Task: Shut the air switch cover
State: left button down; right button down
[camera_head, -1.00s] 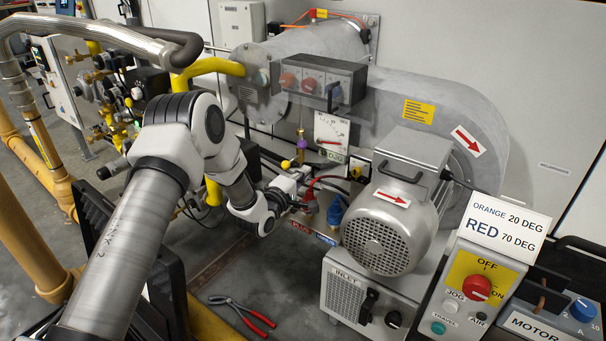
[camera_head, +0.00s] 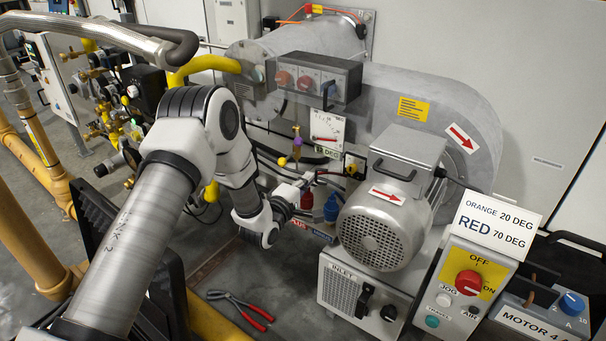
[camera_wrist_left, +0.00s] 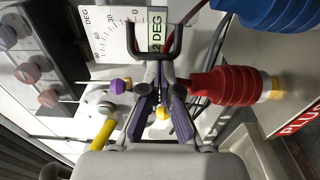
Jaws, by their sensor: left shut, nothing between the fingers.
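My left gripper (camera_head: 308,180) is shut and empty, between the white dial scale and the red plug. It also shows in the left wrist view (camera_wrist_left: 160,76). In that view a black U-shaped handle (camera_wrist_left: 152,57) lies at the fingertips, in front of the scale; I cannot tell whether they touch. The handle may belong to the air switch cover. A small box (camera_head: 354,165) with a yellow spot, left of the motor, may be the air switch. How far its cover stands open cannot be told. My right gripper is not in view.
The red plug (camera_wrist_left: 225,86) and blue plug (camera_head: 332,207) sit close beside my gripper. The grey motor (camera_head: 384,225) stands to the right. A purple-topped valve (camera_head: 297,143) and a box with knobs (camera_head: 318,78) are behind. Red-handled pliers (camera_head: 240,306) lie on the floor.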

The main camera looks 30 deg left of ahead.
pick_arm(q)
jog(key=shift+s+d, duration=0.3)
jog(key=shift+d, duration=0.4)
jog(key=shift+a, duration=0.1)
